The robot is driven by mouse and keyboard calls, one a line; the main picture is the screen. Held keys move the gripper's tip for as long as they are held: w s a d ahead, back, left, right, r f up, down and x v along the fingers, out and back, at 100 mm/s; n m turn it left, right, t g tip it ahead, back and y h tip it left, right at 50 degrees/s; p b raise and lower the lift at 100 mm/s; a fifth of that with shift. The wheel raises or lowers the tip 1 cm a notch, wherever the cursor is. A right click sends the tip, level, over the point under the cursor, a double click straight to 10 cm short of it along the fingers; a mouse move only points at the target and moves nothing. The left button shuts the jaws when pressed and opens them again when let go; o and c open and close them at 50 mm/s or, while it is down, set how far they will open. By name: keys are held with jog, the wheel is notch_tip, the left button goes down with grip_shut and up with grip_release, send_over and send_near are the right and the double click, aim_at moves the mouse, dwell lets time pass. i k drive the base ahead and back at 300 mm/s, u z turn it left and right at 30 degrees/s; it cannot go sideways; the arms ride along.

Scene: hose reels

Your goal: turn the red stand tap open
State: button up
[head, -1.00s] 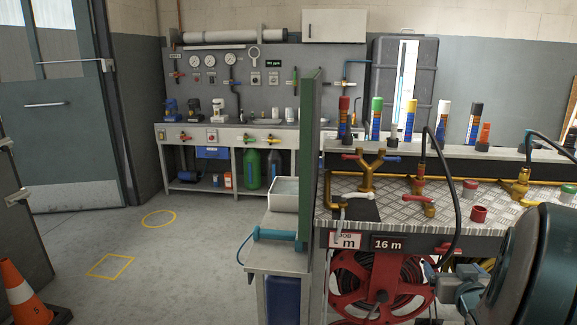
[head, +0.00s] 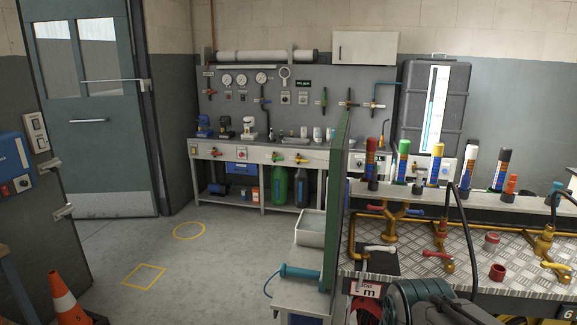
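A brass Y-shaped stand (head: 391,222) stands at the left of the chequer-plate bench, with a red lever (head: 375,208) on its left branch and a blue lever (head: 414,211) on its right. A separate brass tap with a red lever (head: 437,255) stands to its right on the plate. I cannot tell which of these is the red stand tap. Dark rounded parts that appear to be my arm show at the bottom. My gripper's fingers are not visible.
A green upright panel (head: 335,200) borders the bench's left side. Coloured tubes (head: 403,160) stand along the back ledge, and a black hose (head: 463,225) arches over the plate. Red cups (head: 497,272) sit on it. Open floor (head: 205,265) lies left, with a cone (head: 65,303).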

aim_at(427, 252)
jog(key=k, duration=0.55)
jog(key=z, duration=0.85)
jog(key=i, duration=1.15)
jog(key=u, duration=0.4)
jog(key=i, duration=0.6)
jog(key=u, duration=0.55)
